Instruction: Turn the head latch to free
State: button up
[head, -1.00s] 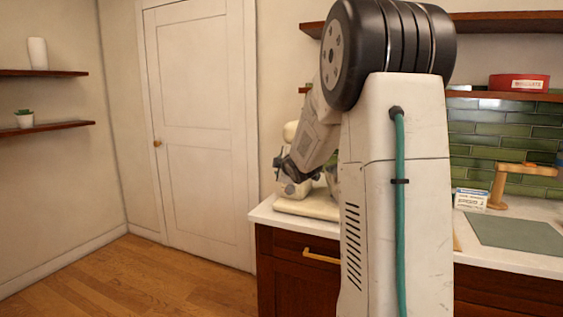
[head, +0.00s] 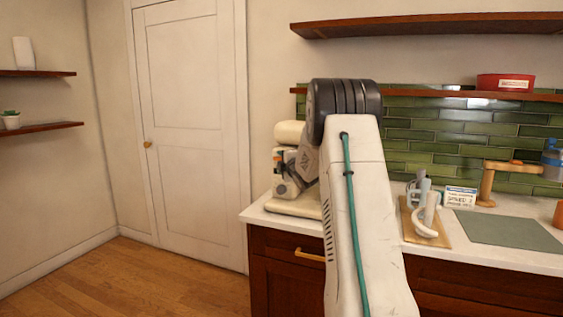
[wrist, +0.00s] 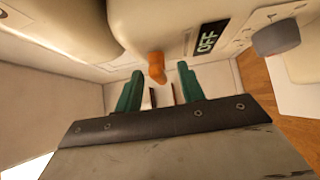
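A cream stand mixer (head: 290,133) stands at the left end of the counter, partly hidden behind my arm. In the wrist view its pale body (wrist: 160,22) fills the top. A short orange lever (wrist: 156,66), which looks like the head latch, sticks out from it, left of a dark "OFF" label (wrist: 209,37). My gripper (wrist: 160,75) has two green fingers standing apart. The orange lever's end lies at the gap between the fingertips, nearer the left one; I cannot tell whether they touch. In the head view the gripper is hard to make out.
A grey knob (wrist: 277,38) sits right of the label. Right of my arm, a wooden board (head: 424,236) holds mugs, beside a small sign (head: 460,197), a green mat (head: 508,230) and a wooden stand (head: 490,183). Shelves (head: 430,24) hang above. The floor at left is clear.

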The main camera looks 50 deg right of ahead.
grip_shut()
jog(key=shift+m, duration=0.3)
jog(key=shift+w+a+f+m+g+h, duration=0.15)
jog(key=shift+m+g+h, duration=0.85)
jog(key=shift+m+h, duration=2.7)
jog(key=shift+w+f+m+g+h, duration=0.25)
jog(key=shift+m+g+h, duration=0.75)
jog(key=shift+m+h, duration=2.7)
jog(key=shift+w+a+f+m+g+h, duration=0.15)
jog(key=shift+m+g+h, duration=1.15)
jog(key=shift+m, duration=4.4)
jog(key=shift+d+m+h, duration=0.1)
jog(key=shift+m+h, duration=0.2)
jog(key=shift+h, duration=0.1)
grip_release()
